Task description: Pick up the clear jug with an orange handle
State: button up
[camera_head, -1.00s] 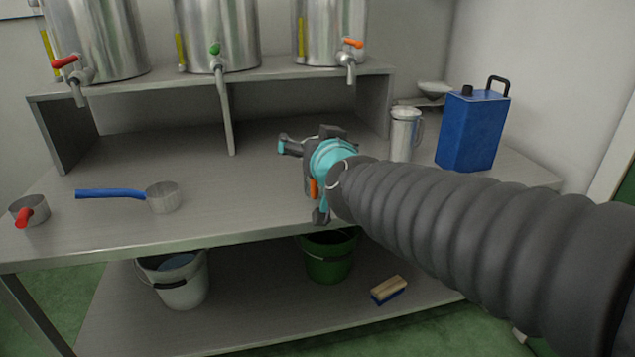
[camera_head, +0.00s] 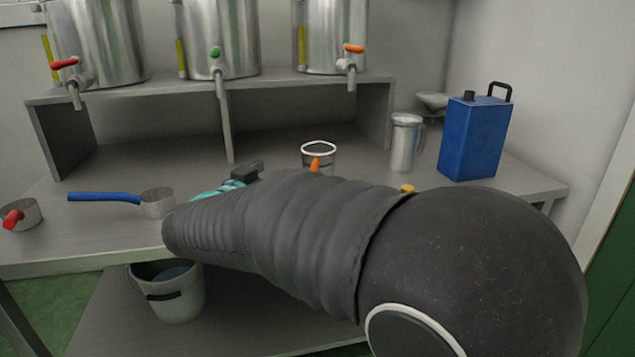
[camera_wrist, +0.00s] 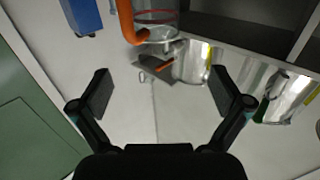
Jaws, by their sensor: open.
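The clear jug (camera_head: 319,149) stands upright on the steel table, with a white-looking rim. Its orange handle (camera_head: 315,165) faces the front, and my arm hides the jug's lower part. In the wrist view the jug (camera_wrist: 156,17) is at the top, cut off by the edge, with its orange handle (camera_wrist: 126,18) on its left side. My gripper (camera_wrist: 160,92) is open, its two dark fingers wide apart with nothing between them. The jug is beyond the fingertips, apart from them. In the head view my gripper is left of the jug, mostly hidden behind my arm.
A lidded metal pitcher (camera_head: 405,143) and a blue canister (camera_head: 473,137) stand to the jug's right. A blue-handled dipper (camera_head: 157,203) and a red-handled one (camera_head: 33,213) lie left. Steel tanks (camera_head: 222,35) with taps stand on the shelf (camera_head: 285,88) behind. A bucket (camera_head: 172,295) is below.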

aim_at(310, 157)
jog(key=x, duration=0.5)
jog(key=shift+w+d, duration=0.2)
jog(key=shift+w, duration=0.15)
jog(key=shift+d+b+x, duration=0.15)
jog(key=shift+b+x, duration=0.2)
jog(key=shift+x, duration=1)
jog(key=shift+d+b+x, duration=0.15)
jog(key=shift+b+x, duration=0.2)
jog(key=shift+x, duration=0.95)
jog(key=shift+s+f, duration=0.2)
jog(key=c, duration=1.6)
